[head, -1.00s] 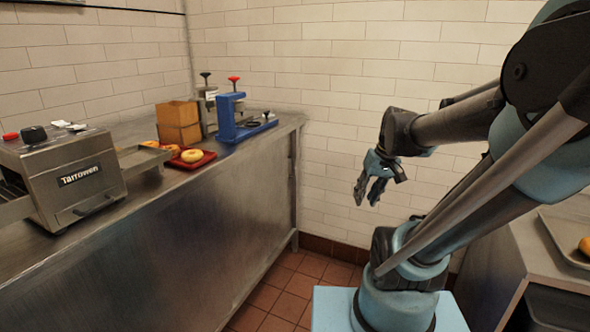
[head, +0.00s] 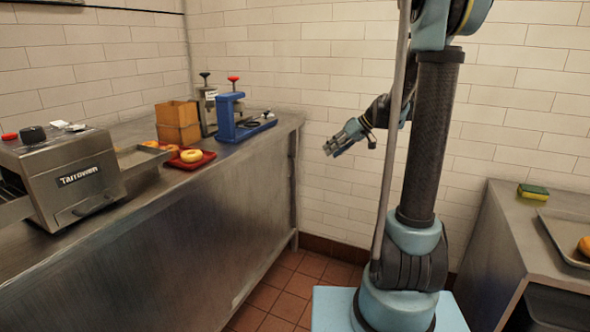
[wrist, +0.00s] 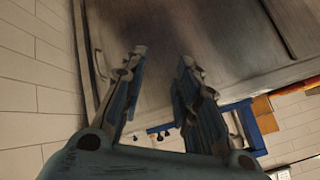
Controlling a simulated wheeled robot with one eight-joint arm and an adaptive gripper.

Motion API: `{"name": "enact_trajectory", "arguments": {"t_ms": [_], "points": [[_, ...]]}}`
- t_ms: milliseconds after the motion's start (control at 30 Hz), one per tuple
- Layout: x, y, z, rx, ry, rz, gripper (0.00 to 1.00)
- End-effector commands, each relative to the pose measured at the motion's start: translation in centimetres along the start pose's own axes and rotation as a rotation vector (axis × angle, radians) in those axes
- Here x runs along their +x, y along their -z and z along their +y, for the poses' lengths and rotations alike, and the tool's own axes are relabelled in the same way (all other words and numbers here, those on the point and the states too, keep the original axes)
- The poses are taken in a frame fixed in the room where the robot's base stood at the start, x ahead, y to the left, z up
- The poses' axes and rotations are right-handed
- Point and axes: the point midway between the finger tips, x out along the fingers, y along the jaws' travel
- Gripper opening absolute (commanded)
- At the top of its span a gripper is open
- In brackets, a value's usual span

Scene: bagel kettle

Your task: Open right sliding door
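The steel counter (head: 185,245) runs along the left, with a flat metal front. I cannot make out a separate right sliding door or its handle in the head view. In the wrist view, the steel front (wrist: 205,40) fills the upper middle, with a dark line (wrist: 277,28) across it at upper right. My gripper (head: 330,147) is right of the counter's far end, in front of the tiled wall, pointing left. In the wrist view, my gripper (wrist: 162,60) has its fingers apart with nothing between them. It appears clear of the counter.
On the counter are a Tarrowen machine (head: 72,175), a red tray (head: 192,160) with a bagel, brown boxes (head: 178,122) and a blue press (head: 235,120). A right-hand counter holds a sponge (head: 533,191) and a tray (head: 570,232). Red floor tiles (head: 290,285) show between the counters.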

Motion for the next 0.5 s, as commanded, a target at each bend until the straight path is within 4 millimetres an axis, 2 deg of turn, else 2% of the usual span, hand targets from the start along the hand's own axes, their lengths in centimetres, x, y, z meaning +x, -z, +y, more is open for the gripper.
{"name": "enact_trajectory", "arguments": {"t_ms": [33,200,500], "points": [[0.7,1.1,1.1,-0.018,0.017,0.017,0.29],[2.9,4.1,4.0,-0.089,0.076,0.086,0.29],[7.1,8.3,9.4,-0.216,0.165,0.220,0.29]]}}
